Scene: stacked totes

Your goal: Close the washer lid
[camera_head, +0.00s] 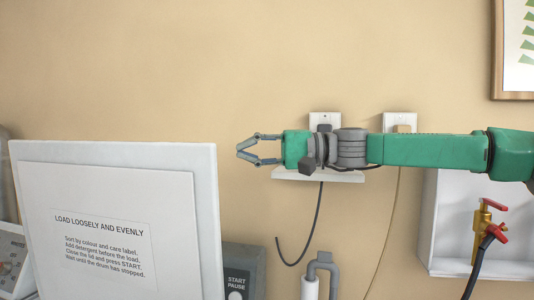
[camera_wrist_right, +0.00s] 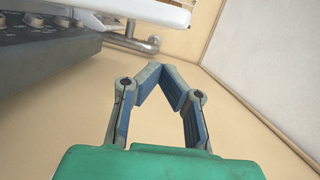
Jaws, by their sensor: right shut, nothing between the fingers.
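The washer lid (camera_head: 118,160) stands upright and open at the left of the head view. It is a white panel with a printed notice (camera_head: 103,250) on its face. My right gripper (camera_head: 240,149) reaches in from the right and is to the right of the lid's upper edge, with a small gap between them in the picture. Its fingers are shut and empty; they also show in the right wrist view (camera_wrist_right: 168,82). A pale flat panel (camera_wrist_right: 275,70) fills the right of that view; I cannot tell surely whether it is the lid. My left gripper is not in view.
A grey control panel (camera_head: 240,270) with a START PAUSE label is right of the lid. A hanging cord (camera_head: 316,222), a grey pipe (camera_head: 322,262), and a white wall box (camera_head: 450,215) with a red-handled tap (camera_head: 487,213) are farther right. Bare wall lies above.

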